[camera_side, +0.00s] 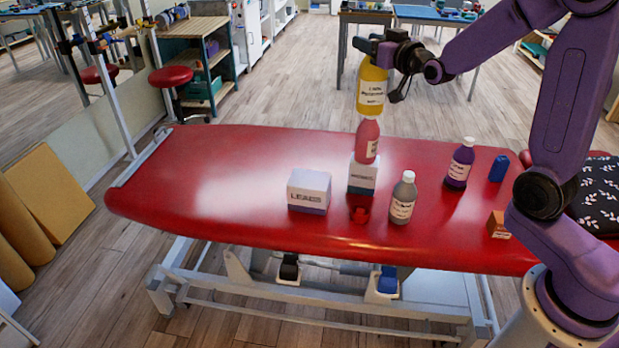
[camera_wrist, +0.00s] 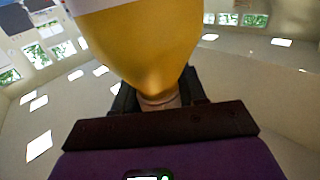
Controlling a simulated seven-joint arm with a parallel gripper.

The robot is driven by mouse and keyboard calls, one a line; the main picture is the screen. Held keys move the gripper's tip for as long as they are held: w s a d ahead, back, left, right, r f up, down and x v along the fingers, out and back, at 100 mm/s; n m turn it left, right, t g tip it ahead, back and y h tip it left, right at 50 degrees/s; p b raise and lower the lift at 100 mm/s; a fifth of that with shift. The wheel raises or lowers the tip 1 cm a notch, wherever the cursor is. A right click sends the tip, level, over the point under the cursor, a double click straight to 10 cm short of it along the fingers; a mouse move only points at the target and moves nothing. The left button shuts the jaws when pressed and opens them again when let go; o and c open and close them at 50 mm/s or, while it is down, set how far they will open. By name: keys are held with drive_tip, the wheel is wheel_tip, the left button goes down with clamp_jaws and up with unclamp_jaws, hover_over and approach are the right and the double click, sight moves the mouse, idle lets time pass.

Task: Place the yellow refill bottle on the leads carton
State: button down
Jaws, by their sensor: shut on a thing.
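The yellow refill bottle (camera_side: 371,88) is held in the air by my gripper (camera_side: 378,50), which is shut on it near its top. The bottle looks upright, with a white label. In the wrist view the yellow bottle (camera_wrist: 145,45) fills the upper middle, between the dark fingers of my gripper (camera_wrist: 158,98). The leads carton (camera_side: 309,191) is a white box with a blue-grey lower edge, lettered LEADS, on the red couch. Its top is bare. In the side view the yellow bottle appears above and to the right of the carton, apart from it.
A pink bottle (camera_side: 367,141) stands on another white carton (camera_side: 362,176), right of the leads carton. A grey bottle (camera_side: 403,198), purple bottle (camera_side: 459,164), blue object (camera_side: 498,168) and orange box (camera_side: 498,225) stand further right. The red couch (camera_side: 200,180) is clear on the left.

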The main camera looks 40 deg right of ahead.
drive_tip(key=s+a+n+y, duration=0.2)
drive_tip(key=s+a+y, duration=0.1)
drive_tip(key=a, duration=0.7)
drive_tip(key=shift+f, duration=5.55)
drive_tip(key=w+f, duration=1.3)
drive_tip(key=w, duration=0.1)
drive_tip(key=shift+w+h, duration=0.2)
drive_tip(key=shift+h, duration=0.1)
drive_tip(key=shift+a+f, duration=0.1)
drive_tip(key=shift+f, duration=0.05)
drive_tip(key=c, duration=0.6)
unclamp_jaws()
drive_tip(key=shift+c, duration=0.2)
drive_tip(key=shift+s, duration=0.1)
